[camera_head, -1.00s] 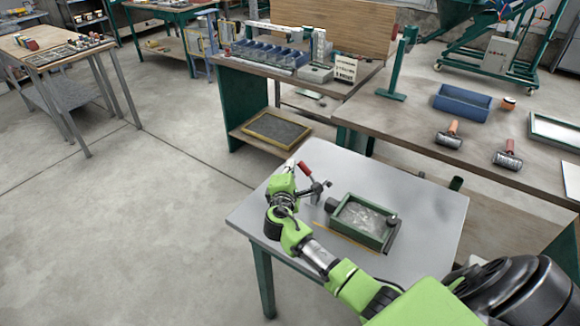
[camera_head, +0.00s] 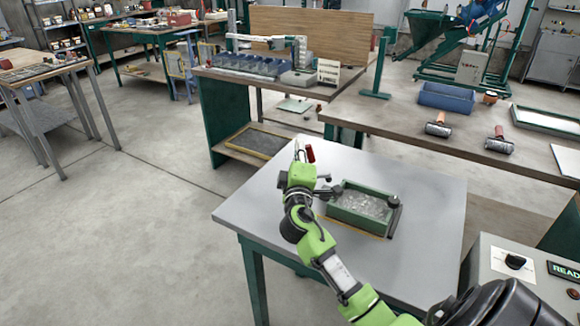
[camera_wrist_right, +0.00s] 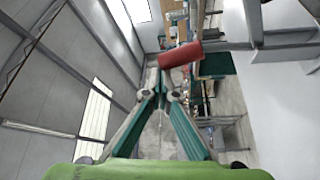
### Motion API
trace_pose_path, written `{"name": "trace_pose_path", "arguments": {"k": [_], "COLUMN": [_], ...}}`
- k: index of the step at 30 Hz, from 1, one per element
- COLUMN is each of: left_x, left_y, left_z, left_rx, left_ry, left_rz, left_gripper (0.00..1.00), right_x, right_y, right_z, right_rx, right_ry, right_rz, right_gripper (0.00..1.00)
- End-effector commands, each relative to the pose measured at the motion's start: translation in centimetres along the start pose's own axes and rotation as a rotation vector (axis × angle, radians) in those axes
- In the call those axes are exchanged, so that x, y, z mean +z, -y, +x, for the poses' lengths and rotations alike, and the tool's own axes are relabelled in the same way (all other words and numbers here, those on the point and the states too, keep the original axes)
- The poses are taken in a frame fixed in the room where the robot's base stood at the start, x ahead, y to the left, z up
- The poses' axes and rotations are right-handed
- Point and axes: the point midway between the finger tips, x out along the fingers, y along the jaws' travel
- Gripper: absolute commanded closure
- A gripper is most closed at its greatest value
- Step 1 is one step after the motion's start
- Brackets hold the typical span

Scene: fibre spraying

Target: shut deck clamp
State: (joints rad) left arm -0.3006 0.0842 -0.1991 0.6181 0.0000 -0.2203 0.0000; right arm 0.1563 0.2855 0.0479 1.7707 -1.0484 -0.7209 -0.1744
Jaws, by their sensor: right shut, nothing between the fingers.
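The deck clamp shows in the head view by its red handle (camera_head: 310,153), which stands nearly upright beside the green-framed tray (camera_head: 361,207). Its metal base is mostly hidden behind my right gripper (camera_head: 298,150). That gripper points upward, shut and empty, with its fingertips just left of the red handle. In the right wrist view the fingers (camera_wrist_right: 160,80) come together, and the red handle (camera_wrist_right: 180,54) lies just beyond their tips. I cannot tell whether they touch. My left gripper is not in view.
The tray stands on a grey metal table (camera_head: 430,215) with bare surface around it. A wooden bench (camera_head: 400,120) behind holds a blue bin (camera_head: 458,97) and two rollers. A control box (camera_head: 520,270) stands at the lower right. Open floor lies left.

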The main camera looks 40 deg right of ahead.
Motion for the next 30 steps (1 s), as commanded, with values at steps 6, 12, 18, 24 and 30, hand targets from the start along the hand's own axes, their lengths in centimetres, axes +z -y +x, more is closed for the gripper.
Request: {"name": "trace_pose_path", "arguments": {"k": [6,12,18,24,30], "left_x": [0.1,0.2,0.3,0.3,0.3], "left_y": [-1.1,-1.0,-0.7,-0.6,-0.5], "left_z": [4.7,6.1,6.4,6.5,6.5], "left_rx": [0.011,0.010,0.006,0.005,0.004], "left_ry": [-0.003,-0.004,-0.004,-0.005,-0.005], "left_rz": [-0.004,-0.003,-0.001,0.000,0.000], "left_gripper": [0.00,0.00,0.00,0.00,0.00], "right_x": [1.8,3.0,4.0,4.5,4.7], "right_y": [0.1,-0.8,-1.1,-1.2,-1.2], "right_z": [-1.0,-1.7,-2.2,-2.5,-2.6], "right_rx": [0.081,0.109,0.106,0.106,0.105], "right_ry": [0.002,0.000,0.000,0.000,0.001], "right_rz": [0.151,0.198,0.195,0.195,0.194], "right_gripper": [1.00,1.00,1.00,1.00,1.00]}}
